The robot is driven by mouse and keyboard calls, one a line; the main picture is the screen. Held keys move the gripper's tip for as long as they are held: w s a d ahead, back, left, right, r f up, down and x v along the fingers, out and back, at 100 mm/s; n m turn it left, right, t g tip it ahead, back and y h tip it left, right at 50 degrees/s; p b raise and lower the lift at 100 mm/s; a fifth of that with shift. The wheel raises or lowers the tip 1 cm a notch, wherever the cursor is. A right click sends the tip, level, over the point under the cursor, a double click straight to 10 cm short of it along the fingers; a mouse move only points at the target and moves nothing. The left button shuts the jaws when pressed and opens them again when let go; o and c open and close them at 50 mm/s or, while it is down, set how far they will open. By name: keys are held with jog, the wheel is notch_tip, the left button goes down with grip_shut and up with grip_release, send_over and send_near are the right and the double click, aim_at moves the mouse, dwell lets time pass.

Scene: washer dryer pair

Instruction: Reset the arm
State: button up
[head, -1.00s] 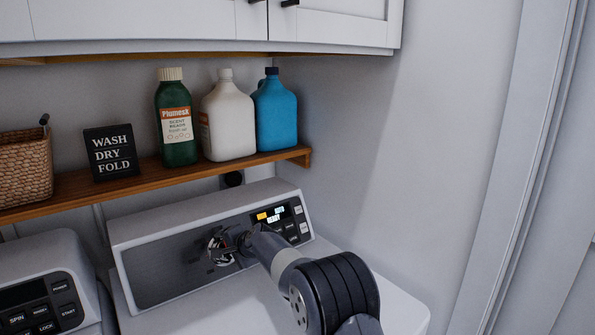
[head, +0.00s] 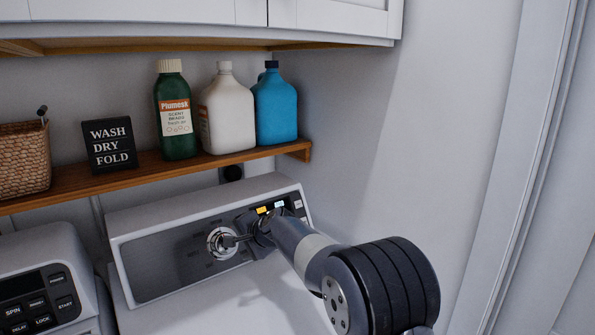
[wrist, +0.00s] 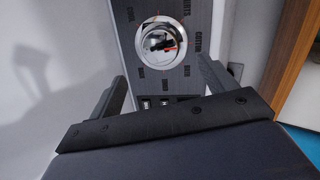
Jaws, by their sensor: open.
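My gripper (wrist: 160,85) is open and empty in the wrist view, its two dark fingers spread to the left and right. The round chrome dial (wrist: 160,42) on the dryer's control panel lies beyond the fingertips, between them in the picture, with a gap. In the head view my gripper (head: 245,238) is small and partly hidden by my own arm, just right of the dial (head: 221,242). Whether any part touches the panel cannot be told there. The lit buttons (head: 272,207) are partly covered by my arm.
A wooden shelf (head: 75,184) above holds a basket (head: 23,160), a sign (head: 109,146), a green bottle (head: 177,110), a white bottle (head: 229,112) and a blue bottle (head: 275,105). A second machine (head: 45,255) stands left. Open room lies over the dryer top (head: 215,300).

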aim_at(230, 252)
jog(key=p+x, duration=0.2)
jog(key=x, duration=0.6)
jog(key=shift+w+a+f+p, duration=0.15)
jog(key=shift+w+f+p, duration=0.1)
jog(key=shift+p, duration=0.15)
jog(key=m+p, duration=0.1)
jog(key=m, duration=0.2)
jog(key=shift+s+r, duration=0.1)
jog(key=shift+r, duration=0.05)
jog(key=m+y+p, duration=0.1)
jog(key=m+p, duration=0.1)
jog(key=m, duration=0.3)
jog(key=shift+d, duration=0.2)
jog(key=m+t+p, duration=0.1)
jog(key=m+p, duration=0.1)
jog(key=m, duration=0.3)
jog(key=shift+f+m+t+p, duration=0.2)
jog(key=shift+m+p, duration=0.4)
jog(key=shift+m, duration=0.6)
jog(key=shift+f+m+t+p, duration=0.15)
jog(key=shift+m+p, duration=0.4)
jog(key=shift+m, duration=0.65)
